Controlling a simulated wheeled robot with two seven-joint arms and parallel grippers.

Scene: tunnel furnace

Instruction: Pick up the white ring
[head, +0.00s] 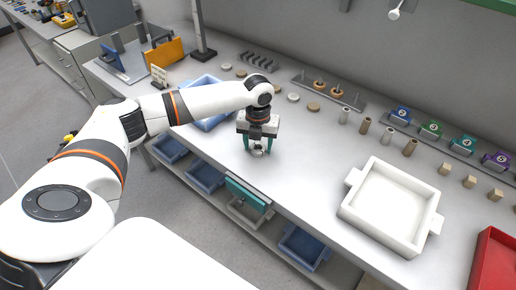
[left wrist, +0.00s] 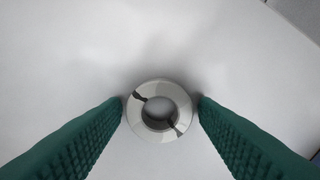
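The white ring (left wrist: 160,87) lies on the pale tabletop, centred between the green fingers of my left gripper (left wrist: 161,98) in the left wrist view. It is round, with an open hole and two dark marks on its face. The fingers stand apart on either side of it, with a small gap at the ring's edges. In the head view my left gripper (head: 257,146) points down at the table, with the ring (head: 258,153) partly hidden at its fingertips. My right gripper is not in view.
A white tray (head: 347,211) stands to the right, with a red bin (head: 494,265) beyond it. A blue bin (head: 207,122) is behind my left arm. Small discs, cylinders, blocks and numbered holders line the back. The tabletop between gripper and tray is clear.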

